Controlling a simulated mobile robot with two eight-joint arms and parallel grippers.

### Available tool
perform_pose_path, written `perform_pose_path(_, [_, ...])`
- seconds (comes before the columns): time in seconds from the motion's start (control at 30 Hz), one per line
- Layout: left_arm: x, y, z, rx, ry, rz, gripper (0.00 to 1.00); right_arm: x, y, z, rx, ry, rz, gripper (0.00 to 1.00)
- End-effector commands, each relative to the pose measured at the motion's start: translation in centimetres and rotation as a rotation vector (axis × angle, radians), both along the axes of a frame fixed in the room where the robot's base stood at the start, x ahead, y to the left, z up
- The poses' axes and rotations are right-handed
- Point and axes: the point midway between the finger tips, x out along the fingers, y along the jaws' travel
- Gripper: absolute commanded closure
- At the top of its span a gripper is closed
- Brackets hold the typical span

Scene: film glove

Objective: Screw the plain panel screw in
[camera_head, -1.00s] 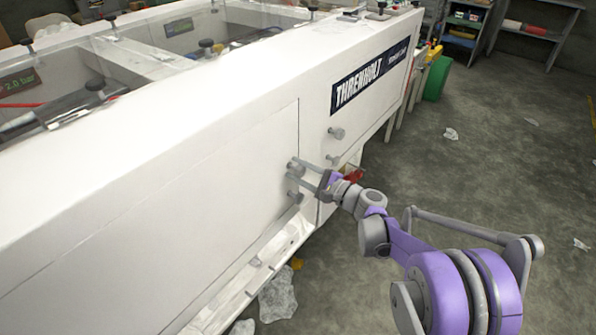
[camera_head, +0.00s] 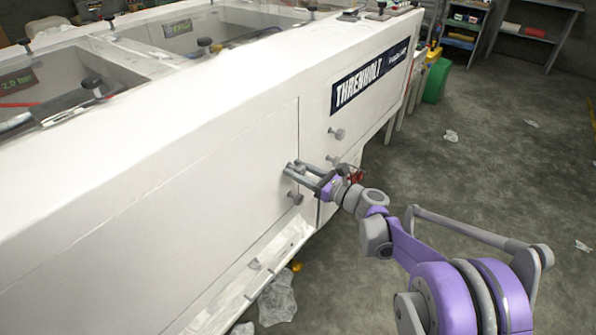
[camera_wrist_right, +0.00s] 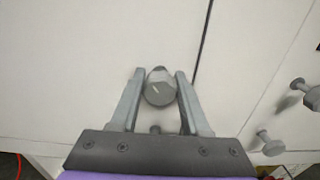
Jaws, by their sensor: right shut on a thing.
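A grey panel screw (camera_wrist_right: 159,92) with a round head stands out near the right edge of the white panel (camera_head: 200,205). A small light mark shows on its head in the right wrist view. My right gripper (camera_head: 291,168) is shut on this screw, one finger on each side of the head, and its fingertips also show in the right wrist view (camera_wrist_right: 160,80). In the head view the fingers mostly cover the screw. A second grey screw (camera_head: 295,198) sticks out just below. My left gripper is not in view.
Two more grey knobs (camera_head: 337,134) stick out to the right, beyond the panel seam. A ledge (camera_head: 255,265) runs below the panel, with crumpled clear plastic (camera_head: 277,300) beneath it. The concrete floor (camera_head: 490,180) on the right is mostly open.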

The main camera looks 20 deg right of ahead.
Motion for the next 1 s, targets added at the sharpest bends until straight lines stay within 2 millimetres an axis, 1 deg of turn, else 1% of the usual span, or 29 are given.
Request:
perform_pose_path(0.5, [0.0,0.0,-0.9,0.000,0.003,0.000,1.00,0.0,-0.1,-0.1,0.358,0.281,-0.001,1.00])
perform_pose_path(0.73, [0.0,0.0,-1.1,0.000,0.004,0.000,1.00,0.0,-0.1,-0.1,0.463,0.361,-0.001,1.00])
perform_pose_path(1.0, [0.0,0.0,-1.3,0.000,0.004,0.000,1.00,0.0,-0.1,-0.1,0.521,0.407,-0.001,1.00])
